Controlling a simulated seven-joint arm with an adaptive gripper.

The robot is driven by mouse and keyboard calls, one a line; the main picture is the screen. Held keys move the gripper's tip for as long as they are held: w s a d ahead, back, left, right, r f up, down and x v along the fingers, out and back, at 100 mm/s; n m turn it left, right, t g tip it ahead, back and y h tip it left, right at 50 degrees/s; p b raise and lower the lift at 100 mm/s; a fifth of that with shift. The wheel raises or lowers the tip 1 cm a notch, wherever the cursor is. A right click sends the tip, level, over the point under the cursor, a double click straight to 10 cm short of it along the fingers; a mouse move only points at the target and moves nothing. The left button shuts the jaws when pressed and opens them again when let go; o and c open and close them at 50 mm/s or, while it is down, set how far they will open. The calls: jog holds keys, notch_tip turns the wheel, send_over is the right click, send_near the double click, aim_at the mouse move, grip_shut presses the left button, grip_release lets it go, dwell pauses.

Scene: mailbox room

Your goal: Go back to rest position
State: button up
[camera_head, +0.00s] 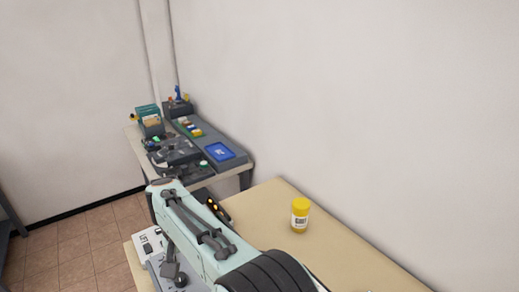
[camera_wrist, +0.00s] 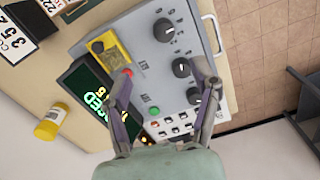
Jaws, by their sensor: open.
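My gripper (camera_wrist: 165,72) is open in the wrist view, with its two fingers apart over a grey control box (camera_wrist: 138,28). Nothing is held between the fingers. The box face has black knobs (camera_wrist: 182,68), a green button (camera_wrist: 154,111), a red button (camera_wrist: 127,71) by the left fingertip, and a yellow panel (camera_wrist: 106,52). Whether the fingers touch the box cannot be told. In the head view my arm reaches across the near table, and the gripper's fingers cannot be made out clearly.
A yellow-lidded jar (camera_head: 300,216) stands upright on the near beige table (camera_head: 262,205); the wrist view shows it too (camera_wrist: 49,124). A dark display with green text (camera_wrist: 88,95) adjoins the box. Number cards (camera_wrist: 14,36) lie nearby. Another table (camera_head: 244,171) holds a blue tray (camera_head: 219,152).

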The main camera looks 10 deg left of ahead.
jog(key=w+d+r+m+t, duration=0.2)
jog(key=w+d+r+m, duration=0.15)
jog(key=d+r, duration=0.7)
jog(key=s+d+r+m, duration=0.1)
jog(key=s+d+r, duration=0.1)
jog(key=d, duration=0.4)
jog(key=s+d+r, duration=0.1)
jog(key=s+d, duration=0.1)
jog(key=d, duration=0.4)
jog(key=s+d+f+m, duration=0.1)
jog(key=s+d+f, duration=0.1)
jog(key=s+d, duration=0.35)
jog(key=s+d+f+m, duration=0.1)
jog(key=s+d+f, duration=0.2)
jog(key=s, duration=0.5)
jog(key=s+a+f+g, duration=0.1)
jog(key=s+f+g, duration=0.1)
jog(key=s+f, duration=0.3)
jog(key=shift+s+a+f+n+y, duration=0.2)
jog(key=shift+s+f+n+y, duration=0.2)
jog(key=shift+s, duration=0.4)
